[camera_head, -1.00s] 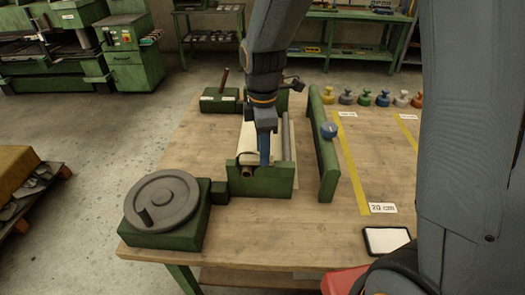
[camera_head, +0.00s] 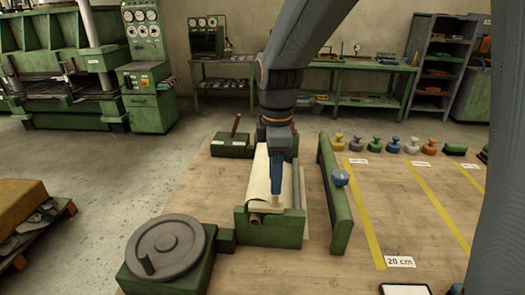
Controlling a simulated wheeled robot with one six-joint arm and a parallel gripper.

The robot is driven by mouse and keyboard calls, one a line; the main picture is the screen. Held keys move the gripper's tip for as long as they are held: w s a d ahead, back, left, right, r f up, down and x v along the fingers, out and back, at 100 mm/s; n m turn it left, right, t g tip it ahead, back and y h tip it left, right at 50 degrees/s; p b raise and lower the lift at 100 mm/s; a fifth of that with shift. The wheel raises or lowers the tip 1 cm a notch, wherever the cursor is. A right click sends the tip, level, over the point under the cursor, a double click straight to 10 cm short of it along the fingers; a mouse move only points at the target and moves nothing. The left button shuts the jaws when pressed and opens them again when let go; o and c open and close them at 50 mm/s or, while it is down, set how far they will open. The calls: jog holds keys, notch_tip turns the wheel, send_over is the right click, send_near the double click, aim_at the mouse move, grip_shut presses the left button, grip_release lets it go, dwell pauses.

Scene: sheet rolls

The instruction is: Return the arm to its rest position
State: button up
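My gripper (camera_head: 276,201) hangs from my arm (camera_head: 285,90) over the green roll holder (camera_head: 274,230) on the wooden table. Its blue fingers point down at a cream sheet roll (camera_head: 258,180) lying in the holder. I see the fingers nearly edge-on, so I cannot tell whether they are open or shut, or whether they touch the sheet. A dark handwheel (camera_head: 166,246) on a green block stands to the left of the holder.
A green bar (camera_head: 335,195) with a blue knob (camera_head: 340,178) stands right of the holder. Several coloured knobs (camera_head: 375,144) line the table's back. Yellow strips (camera_head: 366,215) and a "20 cm" label (camera_head: 400,262) lie on the right. Green benches and shelves stand behind.

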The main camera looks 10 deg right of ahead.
jog(key=s+d+f+m, duration=0.3)
jog(key=s+d+m, duration=0.1)
jog(key=m, duration=0.4)
jog(key=s+d+f+m+t, duration=0.1)
jog(key=s+d+f+m, duration=0.3)
jog(key=m, duration=0.5)
jog(key=s+d, duration=0.1)
jog(key=d, duration=0.1)
jog(key=shift+s+d+b, duration=0.2)
jog(key=shift+d+b, duration=0.15)
jog(key=shift+d, duration=0.05)
